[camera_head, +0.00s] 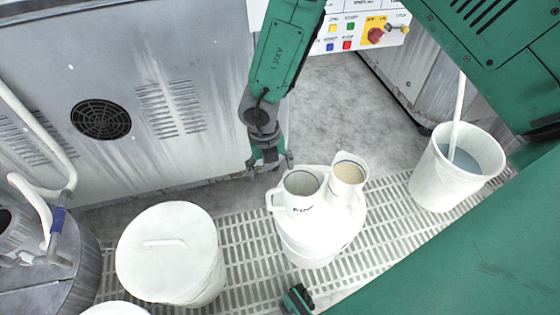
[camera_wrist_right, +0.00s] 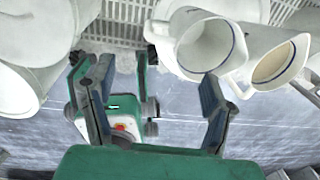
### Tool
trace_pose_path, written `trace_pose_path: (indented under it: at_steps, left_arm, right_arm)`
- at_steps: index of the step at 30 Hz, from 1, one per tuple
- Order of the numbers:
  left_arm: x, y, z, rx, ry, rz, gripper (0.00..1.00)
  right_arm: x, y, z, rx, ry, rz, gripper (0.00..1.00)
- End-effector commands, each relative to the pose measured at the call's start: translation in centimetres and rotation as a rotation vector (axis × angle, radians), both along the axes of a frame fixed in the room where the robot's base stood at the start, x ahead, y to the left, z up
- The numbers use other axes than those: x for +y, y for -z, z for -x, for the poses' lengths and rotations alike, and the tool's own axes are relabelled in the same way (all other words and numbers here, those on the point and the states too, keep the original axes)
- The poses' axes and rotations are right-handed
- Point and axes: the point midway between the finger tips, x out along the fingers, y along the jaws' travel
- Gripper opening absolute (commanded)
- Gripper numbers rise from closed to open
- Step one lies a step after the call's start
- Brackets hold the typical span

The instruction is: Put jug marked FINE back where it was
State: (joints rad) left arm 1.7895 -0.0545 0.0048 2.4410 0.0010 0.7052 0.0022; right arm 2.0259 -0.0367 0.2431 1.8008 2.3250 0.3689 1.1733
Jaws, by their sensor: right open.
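A white jug (camera_head: 302,190) with a handle on its left stands on a white lidded bucket (camera_head: 320,245). Its dark lettering is too small to read surely, but looks like FINE. A second white jug (camera_head: 347,172), holding cream liquid, stands close on its right. My right gripper (camera_head: 271,163) is open and empty, just behind and left of the first jug's handle. The right wrist view shows its spread fingers (camera_wrist_right: 155,105) with the first jug (camera_wrist_right: 205,45) and second jug (camera_wrist_right: 275,65) at upper right. A green and dark gripper part (camera_head: 297,298), apparently my left, shows at the bottom edge; its jaws are unclear.
A lidded white bucket (camera_head: 168,252) stands left on the floor grating (camera_head: 245,240). An open bucket (camera_head: 455,170) with grey liquid and a rod stands right. A grey machine (camera_head: 60,120) fills the left back; a button panel (camera_head: 345,40) is at the top. Floor behind the jugs is clear.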

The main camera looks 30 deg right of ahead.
Motion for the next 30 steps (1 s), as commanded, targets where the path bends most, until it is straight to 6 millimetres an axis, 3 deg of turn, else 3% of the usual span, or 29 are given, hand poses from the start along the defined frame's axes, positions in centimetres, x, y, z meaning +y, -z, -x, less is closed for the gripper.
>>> trace_pose_path:
  at_steps: [7,11,21,30]
  left_arm:
    - [0.0,0.0,0.0,0.000,0.000,0.000,1.00]
    - [0.0,0.0,0.0,0.000,0.000,0.000,1.00]
    - [0.0,0.0,0.0,0.000,0.000,0.000,1.00]
    - [0.0,0.0,0.0,0.000,0.000,0.000,1.00]
  right_arm:
    - [-0.2,-0.1,0.2,0.005,-0.016,0.006,0.72]
    - [-1.6,0.6,1.7,0.034,-0.164,0.050,0.72]
    - [-8.8,3.5,8.5,0.238,-1.116,0.228,0.72]
    - [-11.8,5.0,13.4,0.389,-2.019,0.251,0.72]
